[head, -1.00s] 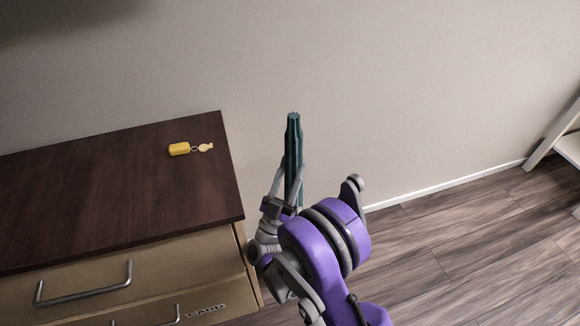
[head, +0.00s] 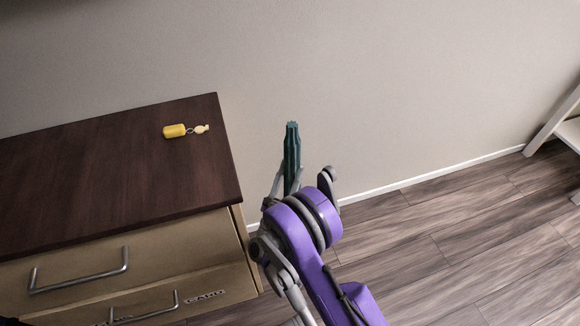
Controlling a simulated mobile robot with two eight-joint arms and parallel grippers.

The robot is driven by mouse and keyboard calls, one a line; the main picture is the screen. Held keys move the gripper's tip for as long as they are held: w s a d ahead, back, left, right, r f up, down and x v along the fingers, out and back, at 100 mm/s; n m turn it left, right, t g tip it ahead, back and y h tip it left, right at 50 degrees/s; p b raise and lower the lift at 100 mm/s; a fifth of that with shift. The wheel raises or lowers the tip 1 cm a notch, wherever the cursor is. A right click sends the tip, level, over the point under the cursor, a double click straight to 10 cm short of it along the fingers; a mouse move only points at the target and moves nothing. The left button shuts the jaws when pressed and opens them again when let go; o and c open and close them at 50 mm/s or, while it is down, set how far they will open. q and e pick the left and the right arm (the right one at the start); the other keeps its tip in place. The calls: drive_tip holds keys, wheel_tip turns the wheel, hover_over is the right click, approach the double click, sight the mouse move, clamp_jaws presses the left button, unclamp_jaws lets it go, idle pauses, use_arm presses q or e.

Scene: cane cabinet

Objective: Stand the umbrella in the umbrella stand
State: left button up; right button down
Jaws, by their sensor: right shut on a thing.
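The folded dark green umbrella (head: 292,155) stands nearly upright to the right of the cabinet, against the wall in the picture. Its upper part shows. Its lower part is hidden behind my purple right arm. My right gripper (head: 283,186) is shut on the umbrella, with its grey fingers along the umbrella's sides. I do not see the umbrella stand. My left gripper is not in view.
The cabinet with a dark wooden top (head: 95,185) and metal drawer handles fills the left. A yellow key fob (head: 174,131) lies on it. A white frame (head: 553,121) stands at the far right. The wooden floor (head: 440,240) between is clear.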

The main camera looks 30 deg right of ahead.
wheel_tip(320, 180, down, 10)
drive_tip(key=shift+f, duration=0.25)
idle(0.8)
drive_tip(key=shift+c, duration=1.7)
unclamp_jaws()
drive_tip(key=shift+f, duration=0.1)
drive_tip(key=shift+f, duration=0.1)
